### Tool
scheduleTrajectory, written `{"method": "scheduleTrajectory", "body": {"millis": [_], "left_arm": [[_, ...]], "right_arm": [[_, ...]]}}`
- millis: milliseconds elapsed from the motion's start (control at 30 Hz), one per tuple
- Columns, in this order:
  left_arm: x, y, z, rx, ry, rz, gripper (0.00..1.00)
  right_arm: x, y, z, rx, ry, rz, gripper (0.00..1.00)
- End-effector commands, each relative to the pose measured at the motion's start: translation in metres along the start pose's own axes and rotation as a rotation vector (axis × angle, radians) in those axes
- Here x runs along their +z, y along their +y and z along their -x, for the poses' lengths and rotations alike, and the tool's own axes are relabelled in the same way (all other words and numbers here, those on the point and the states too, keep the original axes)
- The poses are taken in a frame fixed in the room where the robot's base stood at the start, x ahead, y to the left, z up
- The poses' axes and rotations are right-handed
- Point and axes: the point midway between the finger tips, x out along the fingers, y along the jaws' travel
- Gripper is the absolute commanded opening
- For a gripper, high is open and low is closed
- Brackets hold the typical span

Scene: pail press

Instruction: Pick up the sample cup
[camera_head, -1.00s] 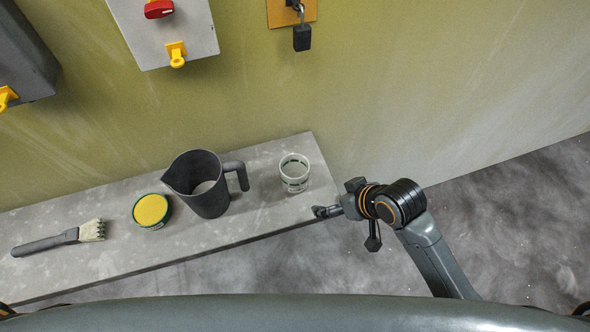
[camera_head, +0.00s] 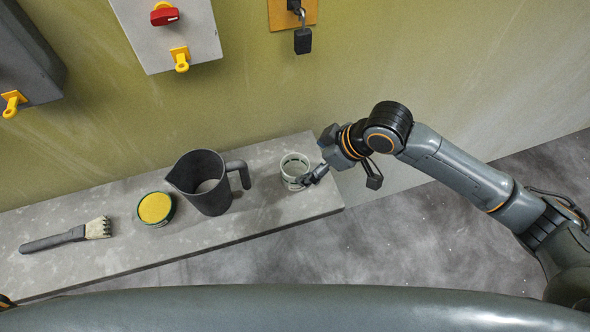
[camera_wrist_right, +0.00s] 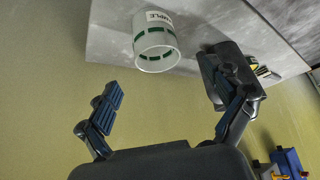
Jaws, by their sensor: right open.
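The sample cup (camera_head: 294,166) is a clear cup with green marks, standing near the right end of the grey shelf (camera_head: 270,212). In the right wrist view the cup (camera_wrist_right: 156,45) shows a "SAMPLE" label and lies beyond the fingers, between their lines. My right gripper (camera_head: 312,178) is beside the cup on its right; a finger overlaps the cup's lower right edge in the head view. In the wrist view the right gripper (camera_wrist_right: 165,105) is open with nothing between its fingers. Whether a finger touches the cup cannot be told.
A dark grey jug (camera_head: 208,184) stands left of the cup, its handle toward the cup. Further left are a yellow-topped tin (camera_head: 155,208) and a brush (camera_head: 70,236). The wall with a switch box (camera_head: 168,35) and a padlock (camera_head: 303,41) rises behind the shelf.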

Motion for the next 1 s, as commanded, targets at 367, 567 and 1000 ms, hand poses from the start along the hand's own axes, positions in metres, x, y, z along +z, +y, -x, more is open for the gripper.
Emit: {"method": "scheduleTrajectory", "body": {"millis": [367,567,1000], "left_arm": [[-0.002,0.003,0.009,0.004,0.002,-0.001,0.42],[-0.003,0.003,0.022,0.005,0.002,-0.002,0.42],[-0.004,0.003,0.022,0.004,0.003,-0.002,0.42]], "right_arm": [[-0.001,0.001,-0.039,0.0,0.0,-0.001,0.92],[-0.004,0.005,-0.065,0.0,-0.001,-0.002,0.92],[-0.002,0.005,-0.086,0.001,0.001,0.001,0.88]]}}
